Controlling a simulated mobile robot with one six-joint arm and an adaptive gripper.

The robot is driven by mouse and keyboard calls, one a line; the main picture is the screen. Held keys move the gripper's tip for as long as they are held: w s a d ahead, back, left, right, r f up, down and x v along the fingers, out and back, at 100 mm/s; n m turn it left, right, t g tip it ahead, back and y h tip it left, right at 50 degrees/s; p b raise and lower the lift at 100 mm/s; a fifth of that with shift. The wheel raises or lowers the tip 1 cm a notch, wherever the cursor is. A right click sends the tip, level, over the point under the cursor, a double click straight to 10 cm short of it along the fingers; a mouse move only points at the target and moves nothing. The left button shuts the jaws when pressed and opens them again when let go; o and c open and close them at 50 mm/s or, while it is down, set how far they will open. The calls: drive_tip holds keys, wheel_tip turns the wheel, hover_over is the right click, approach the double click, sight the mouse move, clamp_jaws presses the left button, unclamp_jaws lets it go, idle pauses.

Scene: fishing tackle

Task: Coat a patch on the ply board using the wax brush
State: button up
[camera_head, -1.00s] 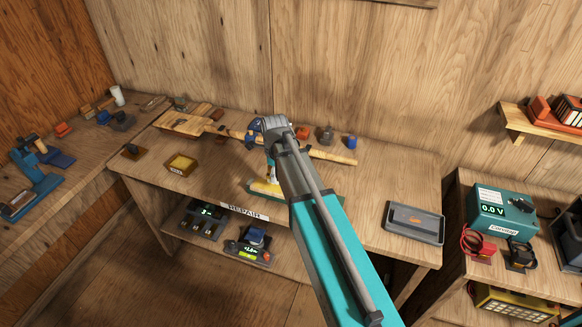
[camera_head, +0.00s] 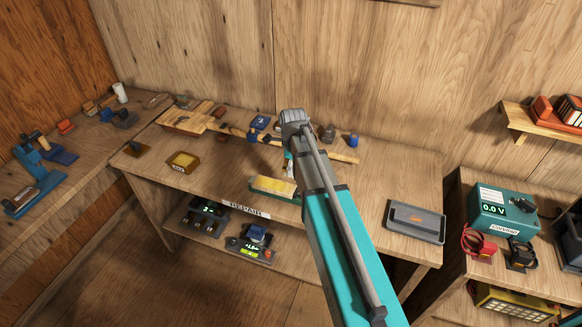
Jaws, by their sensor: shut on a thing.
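The ply board (camera_head: 272,184) is a pale yellow panel with a green edge, lying near the front of the repair bench. My gripper (camera_head: 289,167) is over the back right part of this board, largely hidden behind my arm. It is shut on the wax brush, of which only a small pale part shows at most. Whether the bristles touch the board cannot be seen. The wax pot (camera_head: 183,161), a brown square tray with yellow wax, stands to the left on the bench.
A long wooden rod or oar (camera_head: 232,131) lies along the back of the bench on blue supports. Behind it are a blue tin (camera_head: 260,122) and small jars. A grey tray (camera_head: 414,220) lies at the right end. The bench between pot and board is clear.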

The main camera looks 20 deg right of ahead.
sight(293, 190)
drive_tip(key=shift+f+b, duration=3.85)
drive_tip(key=shift+f, duration=0.05)
drive_tip(key=shift+w+a+r, duration=0.1)
drive_tip(key=shift+a+r, duration=0.05)
drive_tip(key=shift+r, duration=0.1)
drive_tip(key=shift+w+a, duration=0.55)
drive_tip(key=shift+a, duration=0.05)
drive_tip(key=shift+w+a, duration=0.45)
drive_tip(key=shift+a, duration=0.5)
drive_tip(key=shift+a+f, duration=0.1)
drive_tip(key=shift+s+d, duration=0.45)
drive_tip(key=shift+d, duration=0.25)
drive_tip(key=shift+s+d, duration=0.3)
drive_tip(key=shift+d, duration=0.25)
drive_tip(key=shift+s+d+r+p, duration=0.2)
drive_tip(key=shift+d+r+p, duration=0.15)
drive_tip(key=shift+r+p, duration=0.2)
drive_tip(key=shift+s+d+r+p, duration=0.2)
drive_tip(key=shift+d+r+p, duration=0.2)
drive_tip(key=shift+p, duration=0.15)
drive_tip(key=shift+w+a+r+p, duration=0.1)
drive_tip(key=shift+r+p, duration=0.2)
drive_tip(key=shift+p, duration=0.05)
drive_tip(key=shift+a+r+p, duration=0.1)
drive_tip(key=shift+r+p, duration=0.65)
drive_tip(key=shift+r, duration=0.1)
wheel_tip(293, 190, up, 3)
drive_tip(key=p, duration=0.3)
drive_tip(key=shift+r, duration=0.2)
